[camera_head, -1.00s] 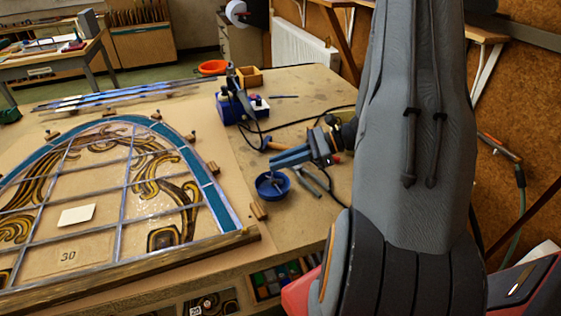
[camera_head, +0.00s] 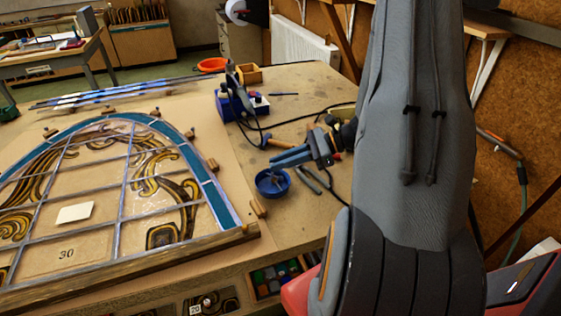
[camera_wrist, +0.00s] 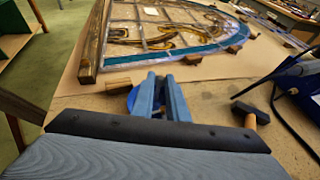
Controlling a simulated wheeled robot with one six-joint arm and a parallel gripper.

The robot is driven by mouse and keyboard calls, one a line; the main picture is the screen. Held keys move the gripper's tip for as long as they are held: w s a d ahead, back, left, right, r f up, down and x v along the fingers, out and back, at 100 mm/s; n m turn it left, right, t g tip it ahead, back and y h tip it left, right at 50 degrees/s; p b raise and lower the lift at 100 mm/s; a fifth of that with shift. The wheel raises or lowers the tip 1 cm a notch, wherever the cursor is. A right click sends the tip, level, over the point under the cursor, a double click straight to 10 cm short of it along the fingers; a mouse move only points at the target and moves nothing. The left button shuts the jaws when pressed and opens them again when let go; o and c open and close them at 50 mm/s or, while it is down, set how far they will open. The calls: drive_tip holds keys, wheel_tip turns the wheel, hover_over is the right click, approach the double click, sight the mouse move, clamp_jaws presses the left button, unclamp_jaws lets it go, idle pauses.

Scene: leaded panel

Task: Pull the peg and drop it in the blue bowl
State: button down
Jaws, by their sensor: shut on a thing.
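The blue bowl (camera_head: 261,190) stands on the bench to the right of the leaded panel (camera_head: 100,185). Some small grey thing shows inside it. My gripper (camera_head: 274,161) is just above the bowl in the head view, its blue-grey fingers pointing left. In the wrist view my gripper (camera_wrist: 160,78) has its fingers close together, with the bowl (camera_wrist: 132,98) partly hidden behind them. My gripper is shut on the peg, which the fingers hide almost wholly. Several other wooden pegs stand around the panel, such as a block (camera_head: 258,208) near its front right corner.
A blue soldering stand (camera_head: 229,104) and its black cable lie behind the gripper. A hammer (camera_wrist: 252,118) and pliers (camera_head: 309,178) lie close to the bowl. The bench right of the panel has some bare room.

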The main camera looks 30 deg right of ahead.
sight(281, 186)
drive_tip(key=shift+f+b, duration=1.05)
drive_tip(key=shift+f, duration=0.7)
idle(0.8)
drive_tip(key=c, duration=1.7)
unclamp_jaws()
drive_tip(key=shift+o, duration=0.2)
drive_tip(key=b+v, duration=0.2)
drive_tip(key=v, duration=0.6)
drive_tip(key=shift+b, duration=0.4)
